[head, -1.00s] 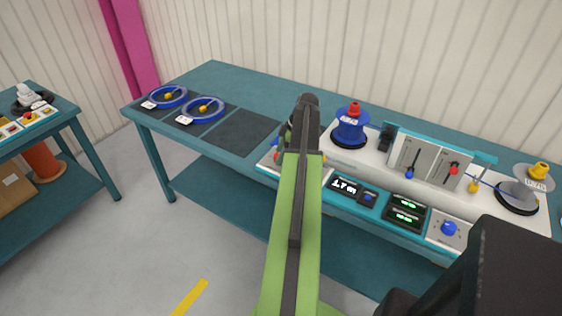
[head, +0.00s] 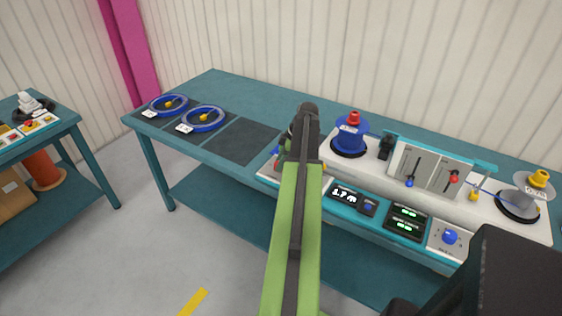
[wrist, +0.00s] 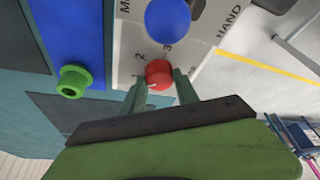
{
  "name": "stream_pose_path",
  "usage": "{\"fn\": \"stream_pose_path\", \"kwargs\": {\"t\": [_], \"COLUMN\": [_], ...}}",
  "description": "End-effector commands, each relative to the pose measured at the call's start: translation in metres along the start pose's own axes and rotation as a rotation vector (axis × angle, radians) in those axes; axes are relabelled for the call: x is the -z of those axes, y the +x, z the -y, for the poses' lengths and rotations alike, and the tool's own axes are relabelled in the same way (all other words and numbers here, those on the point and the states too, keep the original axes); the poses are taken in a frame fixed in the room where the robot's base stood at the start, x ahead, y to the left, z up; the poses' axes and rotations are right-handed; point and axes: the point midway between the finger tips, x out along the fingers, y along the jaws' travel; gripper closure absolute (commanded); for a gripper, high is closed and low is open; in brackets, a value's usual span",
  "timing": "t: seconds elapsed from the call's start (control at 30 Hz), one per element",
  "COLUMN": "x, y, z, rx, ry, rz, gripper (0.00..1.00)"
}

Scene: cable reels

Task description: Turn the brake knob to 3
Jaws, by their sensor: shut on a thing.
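The red knob (wrist: 159,73) sits on a pale panel in the wrist view, with the printed numbers 1, 2 and 3 around its upper left side. My gripper (wrist: 158,82) is shut on this knob, one green finger on each side. A small light mark shows on the knob's lower left, but I cannot tell clearly which number it indicates. In the head view my arm covers most of this panel corner and hides my fingertips.
A large blue knob (wrist: 168,18) is just beyond the red one, near the word HAND. In the head view a blue reel (head: 350,138) and a lever panel (head: 430,168) stand right of my arm.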

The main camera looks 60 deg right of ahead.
Motion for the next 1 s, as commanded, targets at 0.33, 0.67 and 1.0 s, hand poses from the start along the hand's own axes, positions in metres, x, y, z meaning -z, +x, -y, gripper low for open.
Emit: {"fn": "stream_pose_path", "kwargs": {"t": [0.33, 0.67, 1.0], "x": [-0.0001, 0.0001, 0.0006], "y": [0.0003, 0.0005, 0.0008], "z": [0.0003, 0.0024, 0.0056], "rx": [-0.008, -0.04, -0.149], "ry": [0.015, 0.097, 0.359], "rz": [0.001, 0.001, 0.002], "gripper": [1.0, 1.0, 1.0]}}
